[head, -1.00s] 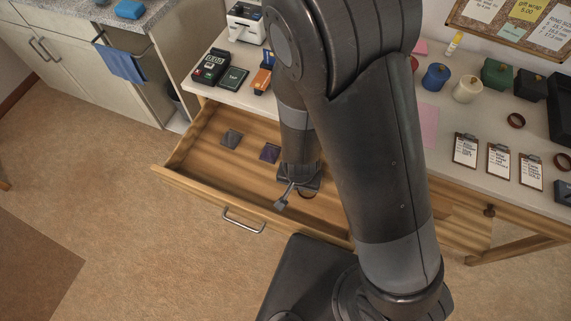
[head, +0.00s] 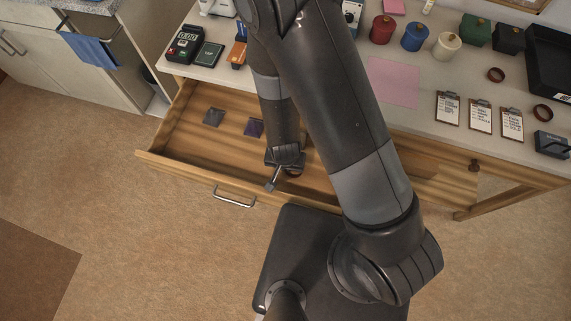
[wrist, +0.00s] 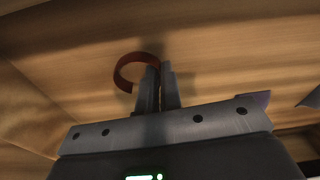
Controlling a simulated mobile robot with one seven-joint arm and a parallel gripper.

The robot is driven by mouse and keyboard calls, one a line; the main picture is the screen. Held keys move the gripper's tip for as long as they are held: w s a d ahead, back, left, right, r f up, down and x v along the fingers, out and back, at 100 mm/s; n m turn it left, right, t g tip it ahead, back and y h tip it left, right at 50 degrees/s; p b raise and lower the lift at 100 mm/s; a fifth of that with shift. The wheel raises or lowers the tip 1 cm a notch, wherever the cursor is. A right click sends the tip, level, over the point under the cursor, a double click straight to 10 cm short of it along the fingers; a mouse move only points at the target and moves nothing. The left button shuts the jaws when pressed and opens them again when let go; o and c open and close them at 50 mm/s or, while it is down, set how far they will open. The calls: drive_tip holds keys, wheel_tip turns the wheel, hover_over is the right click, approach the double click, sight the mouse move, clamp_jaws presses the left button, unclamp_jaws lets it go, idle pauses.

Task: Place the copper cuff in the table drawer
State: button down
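The copper cuff (wrist: 126,72) is a reddish-brown open ring in the wrist view, with its right side at my fingertips. In the head view a small part of the cuff (head: 294,173) shows beside my gripper (head: 284,162). My gripper, also in the wrist view (wrist: 160,72), has its fingers nearly together, with the cuff's edge apparently between them. The table drawer (head: 185,158) is pulled open, and my gripper is low inside its outline. Whether the cuff touches the drawer floor is unclear.
The tabletop holds a card terminal (head: 185,44), coloured jars (head: 414,37), clipboards (head: 480,117), two other brown rings (head: 496,75) and a black tray (head: 552,62).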

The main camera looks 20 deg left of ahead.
drive_tip(key=c, duration=2.1)
unclamp_jaws()
drive_tip(key=shift+f, duration=0.15)
drive_tip(key=o, duration=0.5)
drive_tip(key=r, duration=0.4)
drive_tip(key=s+r, duration=0.1)
drive_tip(key=r, duration=0.7)
drive_tip(key=shift+s+d+r, duration=0.15)
drive_tip(key=shift+s, duration=0.05)
